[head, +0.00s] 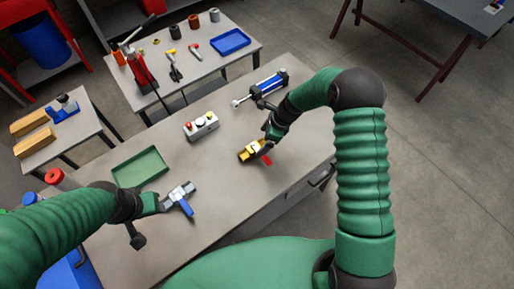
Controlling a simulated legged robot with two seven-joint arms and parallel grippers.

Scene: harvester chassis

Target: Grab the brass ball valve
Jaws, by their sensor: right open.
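The brass ball valve (249,152), yellow with a red handle, lies on the long grey workbench (225,185). My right gripper (264,141) is open and comes down over the right end of the valve, partly covering it. I cannot tell whether its fingers touch the valve. My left gripper (156,202) is over the left part of the bench, beside a silver valve with a blue handle (181,194). Its fingers are too small to tell whether they are open or shut.
A green tray (140,167) lies at the bench's left. A tool table (205,62) stands behind. The bench's middle front is clear.

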